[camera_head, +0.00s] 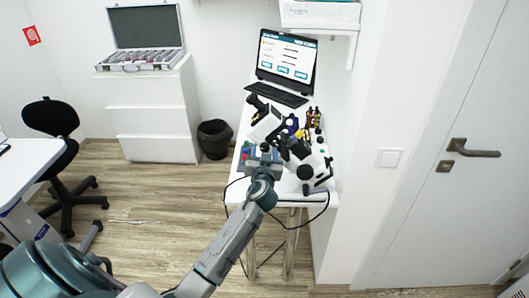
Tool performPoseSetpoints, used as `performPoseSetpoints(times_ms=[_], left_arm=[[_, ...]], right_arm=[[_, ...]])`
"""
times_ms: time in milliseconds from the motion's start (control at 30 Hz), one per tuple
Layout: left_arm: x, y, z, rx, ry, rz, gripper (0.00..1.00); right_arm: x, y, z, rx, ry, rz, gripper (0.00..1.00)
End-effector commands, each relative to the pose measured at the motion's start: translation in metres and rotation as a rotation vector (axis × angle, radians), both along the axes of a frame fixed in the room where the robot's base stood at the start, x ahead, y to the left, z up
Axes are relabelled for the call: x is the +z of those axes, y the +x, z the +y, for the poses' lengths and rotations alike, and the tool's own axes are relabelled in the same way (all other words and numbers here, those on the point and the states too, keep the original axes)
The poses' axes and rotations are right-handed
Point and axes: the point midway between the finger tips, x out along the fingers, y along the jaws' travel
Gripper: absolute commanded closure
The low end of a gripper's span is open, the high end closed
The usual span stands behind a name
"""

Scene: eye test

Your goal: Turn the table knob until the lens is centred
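My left arm reaches from the lower left to a narrow white table (285,192). My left gripper (262,155) is at the table's near left part, beside a white and black eye-test instrument (313,165). Its fingers are small and dark against the instrument's base, so I cannot tell whether they are open or touching anything. The table knob and the lens are too small or hidden to make out. My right gripper is not in view.
A screen (287,57) and black keyboard (277,94) stand at the table's far end. Small bottles (313,117) stand on the right side. A black cable (312,222) hangs in front. A bin (215,138) stands left of the table; a door (440,150) is at right.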

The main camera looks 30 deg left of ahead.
Motion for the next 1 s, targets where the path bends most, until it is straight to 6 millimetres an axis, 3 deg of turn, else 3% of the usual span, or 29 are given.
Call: performPoseSetpoints(times_ms=[33, 200, 233, 600, 967, 1000], left_arm=[[0.0, 0.0, 0.0, 0.0, 0.0, 0.0, 0.58], [0.0, 0.0, 0.0, 0.0, 0.0, 0.0, 0.92], [0.0, 0.0, 0.0, 0.0, 0.0, 0.0, 0.93], [-0.002, 0.0, 0.0, 0.0, 0.124, 0.078, 0.93], [-0.001, 0.0, 0.0, -0.001, 0.151, 0.095, 0.93], [-0.001, 0.0, 0.0, 0.0, 0.151, 0.096, 0.67]], right_arm=[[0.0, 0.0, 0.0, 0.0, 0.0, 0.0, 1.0], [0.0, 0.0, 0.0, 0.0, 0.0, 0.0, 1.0], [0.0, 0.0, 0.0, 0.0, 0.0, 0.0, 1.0], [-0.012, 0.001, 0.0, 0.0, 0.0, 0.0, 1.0], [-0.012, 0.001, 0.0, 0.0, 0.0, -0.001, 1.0], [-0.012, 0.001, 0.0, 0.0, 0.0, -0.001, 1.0]])
